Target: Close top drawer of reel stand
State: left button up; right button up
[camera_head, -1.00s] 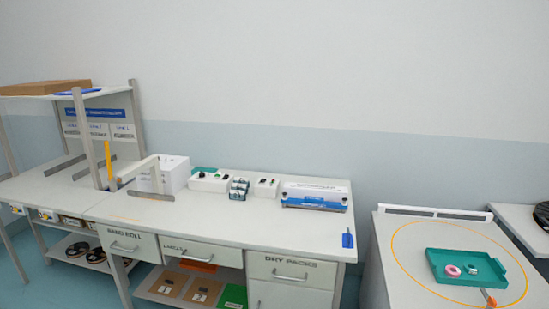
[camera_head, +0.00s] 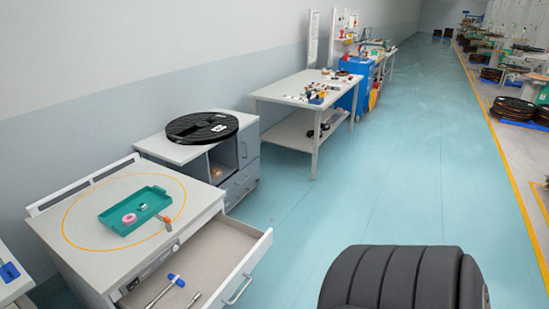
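A stand with a pale top (camera_head: 90,262) is at the lower left, with an orange ring marked on its surface. Its top drawer (camera_head: 207,257) is pulled well out toward the lower right. A blue-headed tool and another metal tool lie inside the drawer. The drawer front has a metal bar handle (camera_head: 238,290). A green tray (camera_head: 112,217) with a pink roll lies inside the orange ring. Neither of my grippers is in view.
A grey cabinet (camera_head: 228,155) bearing a black reel (camera_head: 202,127) stands behind the stand. A black padded chair (camera_head: 400,280) is at the lower right. A workbench (camera_head: 305,88) stands farther back. Blue floor (camera_head: 330,205) is clear between drawer, chair and workbench.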

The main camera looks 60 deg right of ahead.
aim_at(214, 262)
jog(key=l+z, duration=0.15)
jog(key=z, duration=1.25)
jog(key=i+l+u, duration=0.1)
jog(key=l+u, duration=0.2)
